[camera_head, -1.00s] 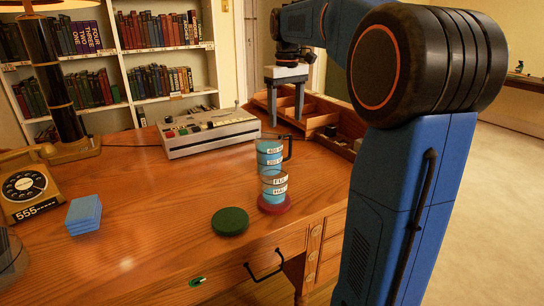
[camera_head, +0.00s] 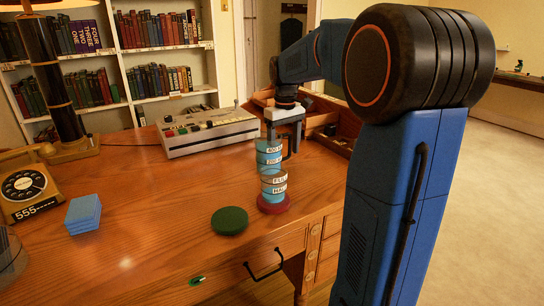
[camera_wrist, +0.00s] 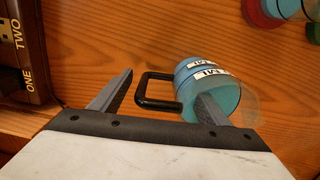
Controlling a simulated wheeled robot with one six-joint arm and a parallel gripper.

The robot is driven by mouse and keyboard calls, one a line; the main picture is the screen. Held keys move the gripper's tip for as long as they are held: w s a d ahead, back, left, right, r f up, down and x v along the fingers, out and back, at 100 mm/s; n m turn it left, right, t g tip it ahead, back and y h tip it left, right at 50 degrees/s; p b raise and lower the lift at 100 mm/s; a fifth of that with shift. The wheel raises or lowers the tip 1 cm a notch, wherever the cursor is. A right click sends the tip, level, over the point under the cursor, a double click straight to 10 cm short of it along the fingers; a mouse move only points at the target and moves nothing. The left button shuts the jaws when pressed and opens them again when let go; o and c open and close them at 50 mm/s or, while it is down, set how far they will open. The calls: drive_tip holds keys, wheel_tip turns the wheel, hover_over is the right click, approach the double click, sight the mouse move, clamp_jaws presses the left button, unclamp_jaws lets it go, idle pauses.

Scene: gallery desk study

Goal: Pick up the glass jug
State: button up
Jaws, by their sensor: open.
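The glass jug (camera_head: 269,157) stands upright on the wooden desk, with blue contents, white label bands and a black side handle. The front labelled vessel partly hides its lower part in the head view. In the wrist view the jug (camera_wrist: 193,72) lies right of centre, its black handle (camera_wrist: 146,92) pointing left. My gripper (camera_head: 284,145) is open at the jug's top. In the wrist view my gripper (camera_wrist: 165,86) has its handle between the fingers, and the right finger overlaps the jug's body. I cannot tell whether either finger touches it.
A second labelled blue vessel (camera_head: 273,183) stands on a red coaster (camera_head: 274,206) just in front. A green disc (camera_head: 230,221), blue block (camera_head: 83,214), telephone (camera_head: 26,187) and grey console (camera_head: 208,132) are on the desk. A wooden compartment tray (camera_head: 262,98) lies behind. The desk's middle-left is clear.

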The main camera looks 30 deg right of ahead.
drive_tip(key=shift+f, duration=0.45)
drive_tip(key=c, duration=1.7)
drive_tip(key=shift+r, duration=5.05)
drive_tip(key=shift+d, duration=0.1)
